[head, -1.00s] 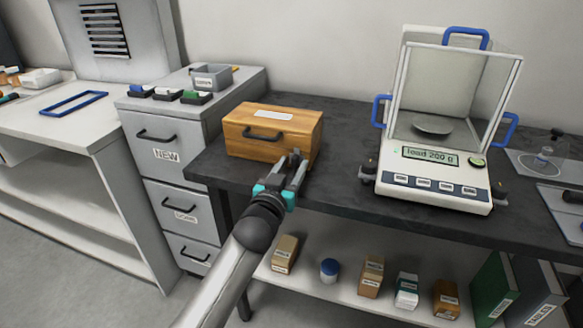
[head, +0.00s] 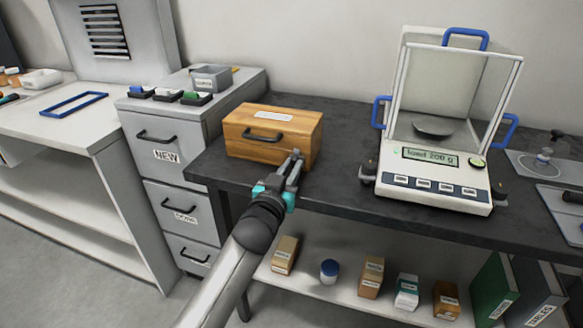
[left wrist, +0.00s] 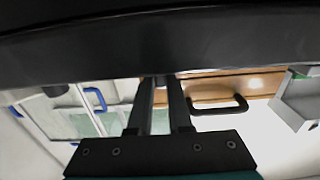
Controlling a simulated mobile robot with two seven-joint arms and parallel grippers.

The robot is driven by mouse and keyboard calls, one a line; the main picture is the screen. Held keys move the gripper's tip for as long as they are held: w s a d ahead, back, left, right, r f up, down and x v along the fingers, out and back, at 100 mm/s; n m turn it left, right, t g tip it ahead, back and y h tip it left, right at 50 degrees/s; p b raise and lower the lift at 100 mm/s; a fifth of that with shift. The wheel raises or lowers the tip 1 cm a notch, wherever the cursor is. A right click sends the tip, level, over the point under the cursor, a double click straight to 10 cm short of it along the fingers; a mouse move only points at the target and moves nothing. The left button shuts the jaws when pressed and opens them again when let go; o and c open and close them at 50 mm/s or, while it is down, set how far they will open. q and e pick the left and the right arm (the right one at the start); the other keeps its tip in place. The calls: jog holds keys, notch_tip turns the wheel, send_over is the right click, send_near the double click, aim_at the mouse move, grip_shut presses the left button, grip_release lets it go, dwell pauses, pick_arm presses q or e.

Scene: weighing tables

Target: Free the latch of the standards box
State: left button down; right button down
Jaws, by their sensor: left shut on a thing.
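The standards box (head: 240,147) is a wooden box with a black front handle (head: 264,134) and a pale label on its lid. It sits at the left end of the dark table. My left gripper (head: 297,155) is at the right part of its front, with the fingers close together. In the left wrist view the box (left wrist: 238,82) appears upside down, and my left gripper (left wrist: 162,79) has its fingertips at the wood beside the handle. A small grey piece shows between the tips; it looks like the latch, mostly hidden by the fingers. My right gripper is not in view.
A balance (head: 435,190) reading "load 200 g" stands right of the box on the dark table (head: 345,195). A grey drawer cabinet (head: 150,120) stands close on the left. Several small boxes and a blue-lidded jar (head: 329,271) are on the shelf below.

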pick_arm(q)
jog(key=shift+m, duration=0.3)
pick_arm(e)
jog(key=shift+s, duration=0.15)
pick_arm(q)
jog(key=m+p, duration=0.1)
jog(key=m, duration=0.1)
jog(key=shift+m, duration=0.3)
jog(key=shift+m+p, duration=0.45)
jog(key=shift+m, duration=0.35)
jog(key=shift+d+m, duration=0.1)
jog(key=shift+m, duration=0.4)
jog(key=m, duration=0.3)
jog(key=shift+f+m+p, duration=0.1)
jog(key=shift+m+p, duration=0.2)
jog(key=shift+m, duration=2.3)
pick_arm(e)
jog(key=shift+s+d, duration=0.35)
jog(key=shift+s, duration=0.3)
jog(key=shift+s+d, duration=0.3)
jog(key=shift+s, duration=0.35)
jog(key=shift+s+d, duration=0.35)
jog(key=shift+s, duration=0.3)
pick_arm(q)
jog(key=c, duration=0.8)
grip_release()
jog(key=shift+s, duration=0.1)
jog(key=shift+c, duration=0.2)
